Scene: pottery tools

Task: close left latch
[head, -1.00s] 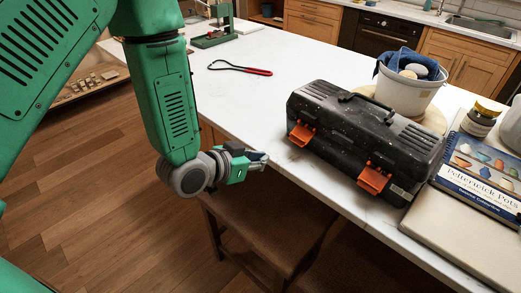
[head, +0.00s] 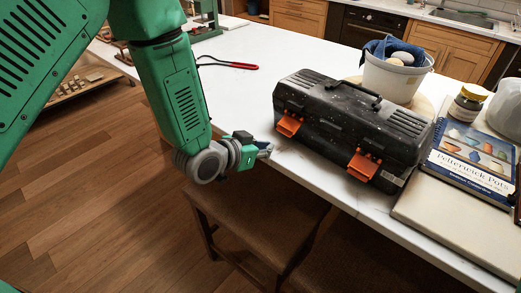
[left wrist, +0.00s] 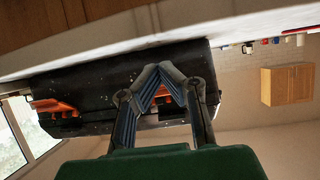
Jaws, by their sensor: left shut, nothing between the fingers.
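A black toolbox (head: 345,115) with a top handle stands on the white counter. Its left orange latch (head: 288,124) and right orange latch (head: 362,166) both stick outward from the front face. My left gripper (head: 268,148) is shut and empty, a little below and in front of the left latch, near the counter's edge. In the left wrist view the shut fingertips (left wrist: 158,68) point at the toolbox (left wrist: 100,95) and partly cover one orange latch. The other latch (left wrist: 52,107) shows at the left there. My right gripper is not visible.
A white bucket (head: 391,78) with a blue cloth stands behind the toolbox. A book (head: 470,158), a jar (head: 467,103) and a pale board (head: 440,220) lie to the right. A red-handled tool (head: 243,66) lies at the back left. Brown chairs (head: 250,215) stand below the counter edge.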

